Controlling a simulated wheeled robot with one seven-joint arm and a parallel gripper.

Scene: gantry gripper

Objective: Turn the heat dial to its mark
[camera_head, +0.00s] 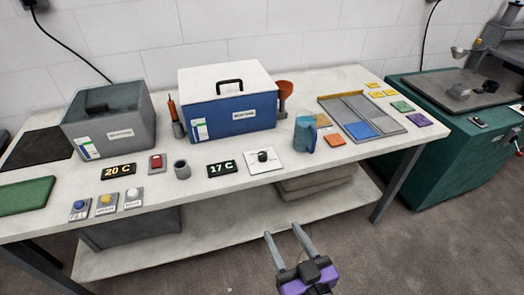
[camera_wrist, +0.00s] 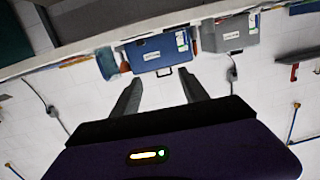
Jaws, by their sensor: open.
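The heat dial (camera_head: 263,156) is a small black knob on a white plate (camera_head: 254,167) near the front edge of the table. The mark on the plate is too small to make out. A black display (camera_head: 222,168) reading 17 C stands just left of it. My gripper (camera_head: 282,231) is open and empty, in front of the table and clear of the dial. In the wrist view, my gripper's two fingers (camera_wrist: 159,73) are apart with nothing between them. I cannot make out the dial in the wrist view.
A blue box (camera_head: 235,112) with a white lid stands behind the dial. A blue jug (camera_head: 304,134) stands to its right, and a grey cup (camera_head: 181,169) to the left. Push buttons (camera_head: 106,203) and a 20 C display (camera_head: 118,171) sit further left. The floor before the table is clear.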

